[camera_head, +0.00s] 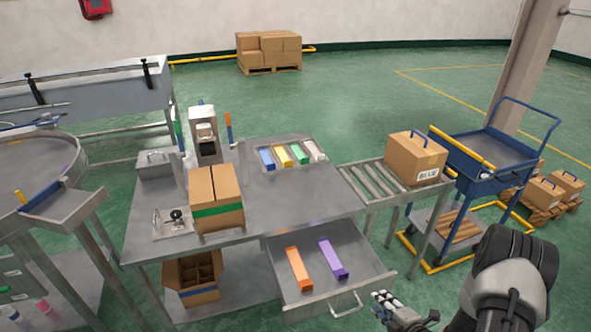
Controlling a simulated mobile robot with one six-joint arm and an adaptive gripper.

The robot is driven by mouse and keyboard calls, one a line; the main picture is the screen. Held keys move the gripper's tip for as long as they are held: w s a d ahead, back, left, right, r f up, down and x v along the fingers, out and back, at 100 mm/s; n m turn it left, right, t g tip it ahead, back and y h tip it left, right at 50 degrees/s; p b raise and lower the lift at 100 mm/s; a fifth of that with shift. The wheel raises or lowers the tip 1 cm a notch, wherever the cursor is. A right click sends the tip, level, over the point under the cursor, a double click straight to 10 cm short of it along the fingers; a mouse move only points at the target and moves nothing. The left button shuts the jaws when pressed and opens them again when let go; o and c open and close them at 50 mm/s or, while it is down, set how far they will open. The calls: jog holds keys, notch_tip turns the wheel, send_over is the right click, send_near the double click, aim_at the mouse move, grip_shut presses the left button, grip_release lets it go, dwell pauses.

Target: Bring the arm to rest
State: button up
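My gripper (392,309) shows at the bottom right of the head view, in front of the table and just right of the open drawer. Its fingers are small and partly cut off from clear view, so I cannot tell whether they are open or shut. My dark wrist and grey arm rise to its right. I see nothing clearly held in it. The gripper is apart from the drawer handle (346,307).
The steel table (290,204) carries a green-taped box (214,200) and a crimping device (205,134). The open drawer (372,266) holds an orange bar (299,269) and a purple bar (333,259). A roller conveyor (372,181) with a carton (415,158) and a blue cart (490,152) stand right.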

jog(key=w+d+r+m+g+h, duration=0.1)
jog(key=w+r+m+h, duration=0.1)
jog(key=r, duration=0.5)
jog(key=w+d+r+m+g+h, duration=0.1)
jog(key=w+d+r+m, duration=0.1)
jog(key=r, duration=0.5)
jog(key=s+a+r+m+g+h, duration=0.1)
jog(key=s+r+m, duration=0.15)
jog(key=r, duration=0.45)
jog(key=s+a+r+m+g+h, duration=0.1)
jog(key=s+r+m, duration=0.15)
jog(key=r, duration=0.45)
jog(key=s+a+r+m+g, duration=0.1)
jog(key=s+a+r+m, duration=0.3)
jog(key=s, duration=0.4)
jog(key=s+a+r+m+g+y, duration=0.1)
jog(key=s+a+r+m, duration=0.2)
jog(key=s, duration=0.6)
jog(key=s+a+r+m, duration=0.4)
jog(key=s+a, duration=0.2)
jog(key=s, duration=0.2)
jog(key=shift+s+a+r+m+g, duration=0.3)
jog(key=shift+s+a+r+g, duration=0.05)
jog(key=shift+r+g, duration=0.05)
